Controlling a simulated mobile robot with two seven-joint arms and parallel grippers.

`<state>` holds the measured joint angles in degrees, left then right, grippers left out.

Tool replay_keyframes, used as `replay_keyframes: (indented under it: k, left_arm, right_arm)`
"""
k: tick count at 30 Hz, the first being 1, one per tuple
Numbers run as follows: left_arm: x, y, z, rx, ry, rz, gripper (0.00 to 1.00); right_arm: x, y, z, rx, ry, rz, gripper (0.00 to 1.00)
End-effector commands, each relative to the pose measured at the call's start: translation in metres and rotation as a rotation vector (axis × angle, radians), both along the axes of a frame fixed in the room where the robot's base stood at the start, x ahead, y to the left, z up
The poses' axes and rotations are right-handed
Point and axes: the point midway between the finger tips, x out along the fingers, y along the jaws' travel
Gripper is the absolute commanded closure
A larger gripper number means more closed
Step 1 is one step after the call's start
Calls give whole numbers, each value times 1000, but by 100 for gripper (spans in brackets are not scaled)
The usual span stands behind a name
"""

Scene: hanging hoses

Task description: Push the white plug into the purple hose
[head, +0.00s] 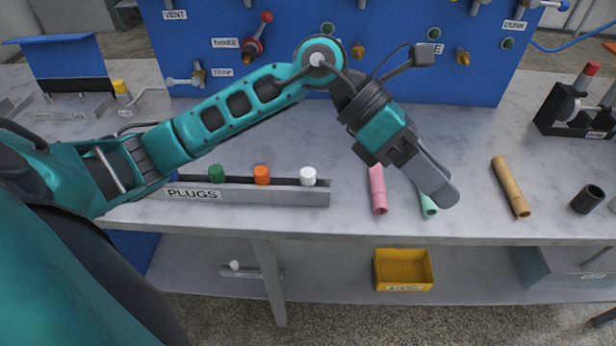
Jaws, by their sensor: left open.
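The white plug (308,175) stands upright at the right end of the grey rack labelled PLUGS (280,193), near the bench's front edge. An orange plug (262,174) and a green plug (217,172) stand to its left. My left gripper (436,190) is open, pointing down and right, to the right of the white plug and apart from it. It partly covers a mint green hose piece (428,205). A pink hose piece (377,190) lies just left of it. I see no clearly purple hose. My right gripper is out of view.
A tan hose piece (510,186) and a black cylinder (587,199) are on the right of the bench (290,219). A blue panel (400,80) with valves stands behind. A yellow bin (403,287) is on the lower shelf. The bench between tan hose and panel is clear.

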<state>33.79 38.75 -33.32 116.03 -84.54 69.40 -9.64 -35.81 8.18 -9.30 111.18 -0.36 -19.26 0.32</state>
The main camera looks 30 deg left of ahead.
Motion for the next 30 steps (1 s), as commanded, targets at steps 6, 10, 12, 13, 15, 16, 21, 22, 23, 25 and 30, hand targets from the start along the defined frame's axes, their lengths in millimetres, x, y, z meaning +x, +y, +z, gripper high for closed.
replay_keyframes:
  k: [6,10,12,13,15,16,21,22,23,25,30]
  left_arm:
    - [30,109,-36,629,-70,-35,40]
    - [38,164,-33,881,-45,-12,40]
    - [39,185,-29,969,-30,2,40]
    - [39,191,-27,996,-23,6,40]
    - [39,201,-26,1041,-10,12,40]
    - [39,204,-27,1053,-6,13,40]
    - [37,207,-54,1065,2,13,40]
    - [37,207,-59,1065,3,12,40]
    - [37,207,-65,1064,1,13,40]
    - [37,207,-78,1064,1,12,40]
    - [38,206,-97,1062,-2,14,40]
  right_arm:
    - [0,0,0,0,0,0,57]
    - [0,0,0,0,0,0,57]
    - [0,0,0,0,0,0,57]
    - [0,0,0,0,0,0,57]
    - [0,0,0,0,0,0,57]
    - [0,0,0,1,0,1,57]
    - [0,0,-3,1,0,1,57]
    - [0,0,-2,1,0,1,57]
    - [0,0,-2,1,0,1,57]
    - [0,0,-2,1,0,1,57]
    - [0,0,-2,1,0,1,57]
